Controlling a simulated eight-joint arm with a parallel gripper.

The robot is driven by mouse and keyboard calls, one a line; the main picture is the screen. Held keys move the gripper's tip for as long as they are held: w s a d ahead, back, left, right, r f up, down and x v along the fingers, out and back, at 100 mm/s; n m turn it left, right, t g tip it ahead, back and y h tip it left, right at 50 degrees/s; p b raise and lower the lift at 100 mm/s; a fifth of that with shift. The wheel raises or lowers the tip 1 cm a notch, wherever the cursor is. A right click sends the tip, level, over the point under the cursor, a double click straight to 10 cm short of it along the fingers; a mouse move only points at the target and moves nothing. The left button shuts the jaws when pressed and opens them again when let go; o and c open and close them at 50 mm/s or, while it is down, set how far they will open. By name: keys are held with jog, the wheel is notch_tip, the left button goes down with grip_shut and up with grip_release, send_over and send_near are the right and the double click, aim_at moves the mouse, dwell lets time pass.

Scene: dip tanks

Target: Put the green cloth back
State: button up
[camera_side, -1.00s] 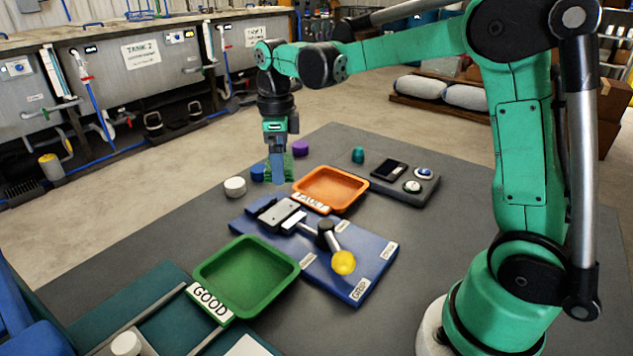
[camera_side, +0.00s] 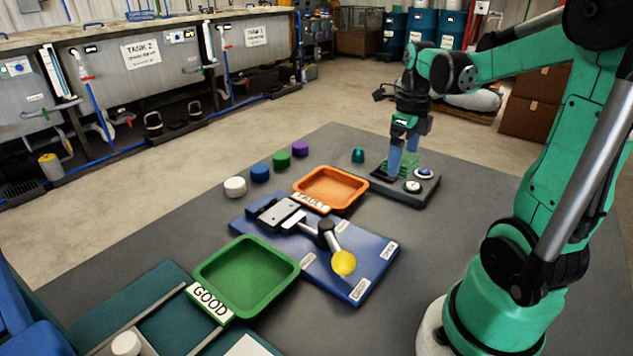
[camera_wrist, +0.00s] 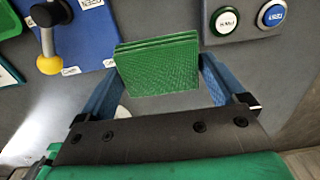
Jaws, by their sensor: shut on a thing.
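The green cloth (camera_wrist: 158,65) is a folded, layered pad between the blue fingers of my gripper (camera_side: 402,160), which is shut on it. In the side view the cloth (camera_side: 408,161) shows partly behind the fingers, over the back part of the grey button panel (camera_side: 395,192). The panel's dark screen is mostly hidden behind the gripper. I cannot tell how high the cloth is above the panel. In the wrist view the panel's buttons lie to the right of the cloth.
White (camera_side: 235,187), blue (camera_side: 260,172), green (camera_side: 281,159) and purple (camera_side: 300,148) pucks stand in a row at the back left. A teal piece (camera_side: 358,155) stands behind the panel. An orange tray (camera_side: 353,203), blue lever board (camera_side: 378,262) and green tray (camera_side: 286,292) lie leftward.

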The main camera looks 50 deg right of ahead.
aim_at(392, 219)
notch_tip(392, 219, down, 12)
jog(key=shift+f, duration=0.1)
dwell(0.5)
jog(key=shift+f, duration=0.1)
jog(key=o, duration=1)
